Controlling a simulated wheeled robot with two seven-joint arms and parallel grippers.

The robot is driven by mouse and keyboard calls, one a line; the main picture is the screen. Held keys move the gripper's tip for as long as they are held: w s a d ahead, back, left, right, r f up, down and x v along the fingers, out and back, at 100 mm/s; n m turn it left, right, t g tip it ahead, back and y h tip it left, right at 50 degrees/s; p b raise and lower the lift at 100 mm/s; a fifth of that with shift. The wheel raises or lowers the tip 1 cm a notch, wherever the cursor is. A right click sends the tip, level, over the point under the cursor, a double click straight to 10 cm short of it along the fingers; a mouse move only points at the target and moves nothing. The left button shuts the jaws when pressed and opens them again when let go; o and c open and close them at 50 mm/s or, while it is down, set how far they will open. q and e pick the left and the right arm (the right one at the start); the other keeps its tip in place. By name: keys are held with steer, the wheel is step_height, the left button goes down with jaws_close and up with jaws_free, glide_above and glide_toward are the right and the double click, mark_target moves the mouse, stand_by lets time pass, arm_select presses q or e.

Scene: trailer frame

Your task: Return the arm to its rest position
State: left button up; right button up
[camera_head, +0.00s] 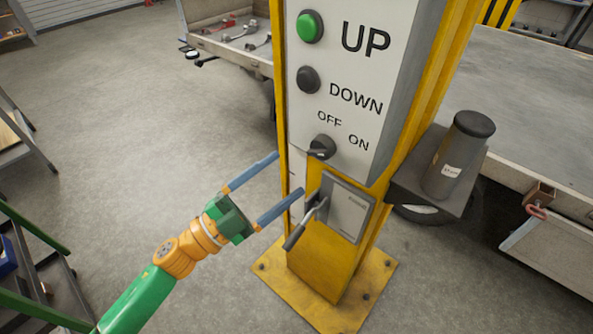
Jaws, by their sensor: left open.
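My left arm (180,254) comes in from the lower left, with green and orange links. My left gripper (289,174) is open and empty, its two blue fingers spread apart. It is beside the left edge of the yellow control post (318,262). Its lower finger's tip appears close to the grey lever handle (301,228) on the post; I cannot tell whether they touch. My right gripper is not in view.
The post carries a green UP button (310,26), a dark DOWN button (308,79) and an OFF/ON knob (322,147). A side shelf holds a grey cylinder (458,155). A trailer bed (530,100) stands behind right. Floor at left (120,110) is clear.

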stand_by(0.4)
arm_select(q)
steer(key=w+a+f+n+y, duration=0.1)
steer(key=a+f+n+y, duration=0.25)
steer(key=f, duration=0.45)
steer(key=w+a+f+n+t+y, duration=0.1)
steer(key=a+f+n+y, duration=0.3)
steer(key=f, duration=0.4)
steer(key=w+a+f+n+y, duration=0.1)
steer(key=a+f+n+y, duration=0.3)
steer(key=f, duration=0.3)
steer(key=s+a+f+n+g+y, duration=0.1)
steer(key=s+f+n+g+y, duration=0.1)
steer(key=s+f, duration=0.35)
steer(key=s+a+f+n+g+y, duration=0.1)
steer(key=s+f+n+g+y, duration=0.15)
steer(key=f, duration=0.65)
steer(key=s+f+n+g, duration=0.1)
steer(key=s+f+g, duration=0.2)
steer(key=s, duration=0.6)
steer(key=s+f+g, duration=0.2)
steer(key=s+f, duration=0.3)
steer(key=s, duration=0.4)
steer(key=s+f+n+g+y, duration=0.1)
steer(key=s+f+g, duration=0.2)
steer(key=s, duration=0.6)
steer(key=shift+d+f+n+g, duration=0.35)
steer(key=shift+d+f, duration=0.1)
steer(key=shift+f, duration=0.5)
steer(key=shift+w, duration=0.1)
